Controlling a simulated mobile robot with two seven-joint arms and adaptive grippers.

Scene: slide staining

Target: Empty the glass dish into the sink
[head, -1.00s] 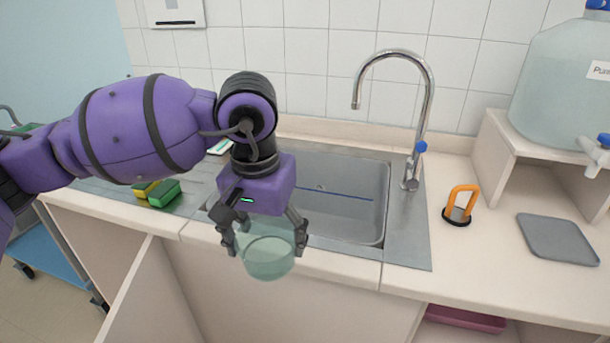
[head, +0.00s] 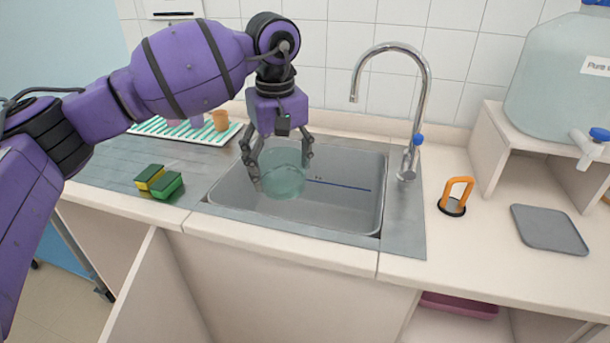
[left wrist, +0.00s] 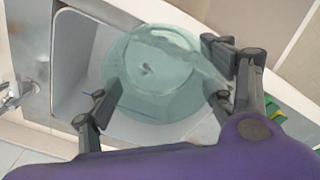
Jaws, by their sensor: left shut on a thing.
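The glass dish (head: 283,182) is round, clear and greenish. My left gripper (head: 279,166) is shut on it, with fingers on either side of the dish. It is held over the left part of the grey metal sink (head: 345,205), and looks about upright. In the left wrist view the dish (left wrist: 150,75) sits between the fingers (left wrist: 165,97), with the sink basin (left wrist: 75,60) behind it. I cannot tell how much liquid the dish holds. My right gripper does not show.
A chrome faucet (head: 424,100) with a blue knob stands at the sink's right. Green and yellow sponges (head: 158,181) lie on the left drainer. A striped mat (head: 160,131) with an orange cup (head: 220,120) is behind. An orange-handled object (head: 456,196) and grey tray (head: 549,229) lie right.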

